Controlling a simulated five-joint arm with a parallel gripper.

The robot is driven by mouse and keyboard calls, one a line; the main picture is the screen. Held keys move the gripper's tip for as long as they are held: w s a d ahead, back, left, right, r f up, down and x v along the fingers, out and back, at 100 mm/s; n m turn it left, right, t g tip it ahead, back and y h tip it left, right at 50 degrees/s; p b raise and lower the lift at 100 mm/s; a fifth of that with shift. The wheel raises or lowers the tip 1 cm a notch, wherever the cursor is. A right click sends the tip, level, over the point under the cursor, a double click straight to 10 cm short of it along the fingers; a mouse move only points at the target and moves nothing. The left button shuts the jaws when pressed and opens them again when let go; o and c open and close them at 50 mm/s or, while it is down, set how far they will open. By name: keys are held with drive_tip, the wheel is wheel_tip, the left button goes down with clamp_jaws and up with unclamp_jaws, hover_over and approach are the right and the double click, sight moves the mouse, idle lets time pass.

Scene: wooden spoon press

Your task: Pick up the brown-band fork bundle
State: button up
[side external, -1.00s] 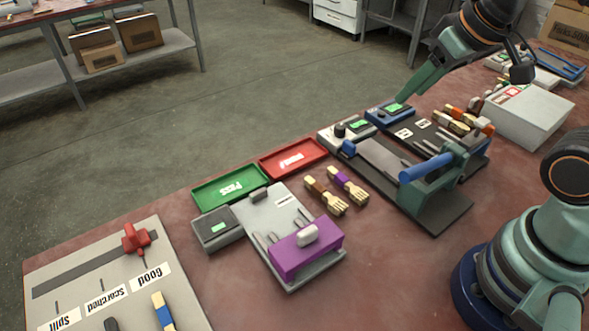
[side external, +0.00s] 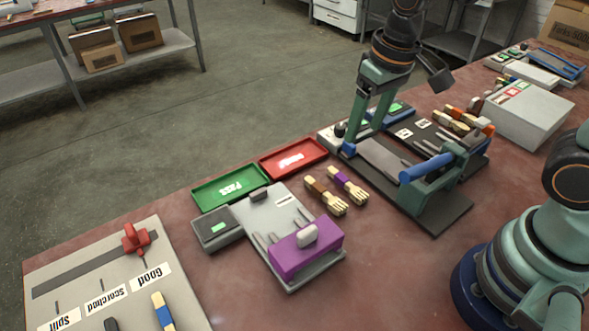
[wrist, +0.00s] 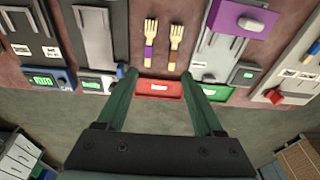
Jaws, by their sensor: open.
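The brown-band fork bundle (side external: 326,196) lies flat on the red-brown bench, left of a purple-band fork bundle (side external: 347,186). In the wrist view the brown-band bundle (wrist: 174,47) is right of the purple-band one (wrist: 149,47), tines pointing up in the picture. My gripper (side external: 364,138) is open and empty, above the area by the blue-handled press, apart from both bundles. In the wrist view my gripper's fingers (wrist: 159,77) are spread wide, with the two bundles showing beyond the tips.
Red (side external: 292,157) and green PASS (side external: 230,187) trays lie beside the forks. A purple-block fixture (side external: 305,253) stands nearer the camera. The blue-handled press (side external: 425,167) stands to the right. Several banded bundles (side external: 460,120) lie farther back. Bare bench lies in front of the forks.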

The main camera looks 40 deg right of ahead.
drive_tip(key=a+f+g, duration=0.2)
drive_tip(key=a+f, duration=0.2)
drive_tip(key=f, duration=0.1)
hover_over(336, 201)
drive_tip(key=f, duration=0.6)
drive_tip(key=shift+s+d+f, duration=0.15)
drive_tip(key=shift+d+f, duration=0.05)
drive_tip(key=shift+f, duration=0.1)
drive_tip(key=shift+a+f, duration=0.2)
drive_tip(key=shift+f, duration=2.65)
clamp_jaws()
